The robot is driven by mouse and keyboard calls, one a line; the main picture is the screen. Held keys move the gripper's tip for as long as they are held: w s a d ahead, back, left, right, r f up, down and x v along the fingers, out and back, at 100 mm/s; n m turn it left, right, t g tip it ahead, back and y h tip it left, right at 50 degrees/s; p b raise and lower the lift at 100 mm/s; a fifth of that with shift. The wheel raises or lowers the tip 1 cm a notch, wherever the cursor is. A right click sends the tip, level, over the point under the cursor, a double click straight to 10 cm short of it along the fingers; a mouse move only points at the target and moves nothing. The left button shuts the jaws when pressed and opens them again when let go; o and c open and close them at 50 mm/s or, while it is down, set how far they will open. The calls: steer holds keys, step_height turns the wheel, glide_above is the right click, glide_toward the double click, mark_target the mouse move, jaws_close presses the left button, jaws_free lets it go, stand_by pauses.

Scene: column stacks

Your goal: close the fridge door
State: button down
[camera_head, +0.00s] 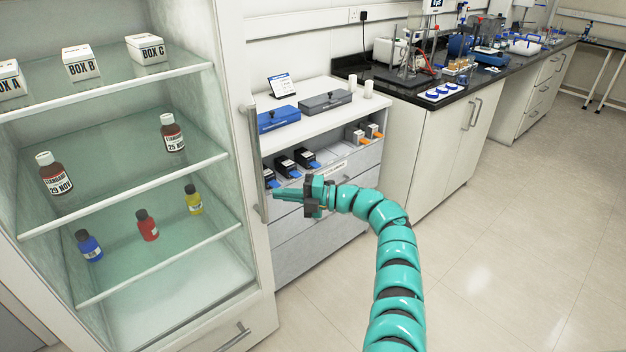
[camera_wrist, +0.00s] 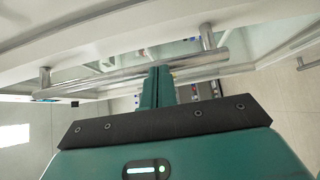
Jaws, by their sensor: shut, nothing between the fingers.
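The fridge (camera_head: 128,128) fills the left of the head view, its shelves visible. A white upright frame (camera_head: 235,110) along its right side carries a long vertical metal handle (camera_head: 258,165). I cannot tell how far the door stands ajar. My teal gripper (camera_head: 274,195) is shut and empty, its fingers level with the handle's lower part, on its right side. In the wrist view the fingertips (camera_wrist: 161,72) overlap the handle bar (camera_wrist: 120,80); I cannot tell whether they touch it.
Labelled boxes (camera_head: 82,63) and bottles (camera_head: 171,133) stand on the fridge shelves. A white drawer cabinet (camera_head: 320,235) with small devices stands close behind my gripper. A lab bench (camera_head: 435,150) runs along the back. The floor (camera_head: 500,260) at right is clear.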

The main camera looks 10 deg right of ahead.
steer(key=w+d+b, duration=0.3)
steer(key=w+d, duration=0.1)
steer(key=d, duration=0.5)
stand_by(0.3)
